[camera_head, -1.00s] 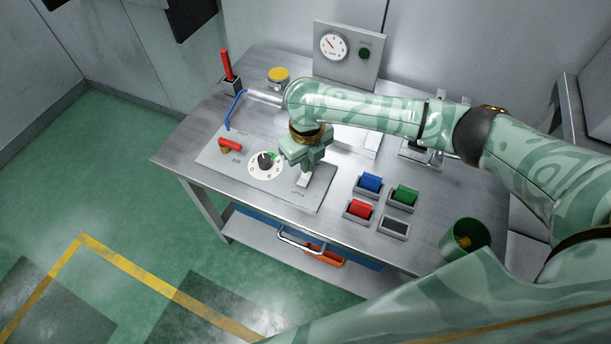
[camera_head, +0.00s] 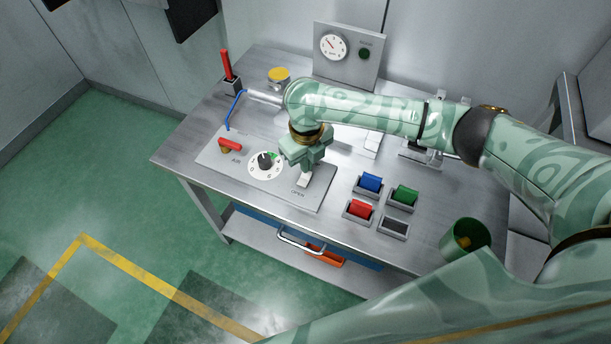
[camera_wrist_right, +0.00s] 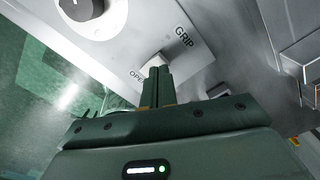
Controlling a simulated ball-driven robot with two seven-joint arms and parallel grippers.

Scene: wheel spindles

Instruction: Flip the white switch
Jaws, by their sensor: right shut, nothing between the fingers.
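The white switch (camera_head: 304,182) sits at the right end of the grey control panel (camera_head: 318,196) on the workbench, beside the label OPEN. In the right wrist view the white switch (camera_wrist_right: 154,62) lies just beyond my fingertips, between the labels OPEN and GRIP. My right gripper (camera_head: 304,172) points down over it, fingers together with nothing between them. In the right wrist view the tips of my right gripper (camera_wrist_right: 158,69) overlap the switch's near edge; I cannot tell whether they touch it. The fingers hide part of the switch. My left gripper is not in view.
A black dial (camera_head: 265,161) and a red handle (camera_head: 230,145) are on the same panel to the left. Blue (camera_head: 371,182), green (camera_head: 404,194) and red (camera_head: 360,208) pieces sit in holders to the right. A green cup (camera_head: 466,238) stands near the right edge.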

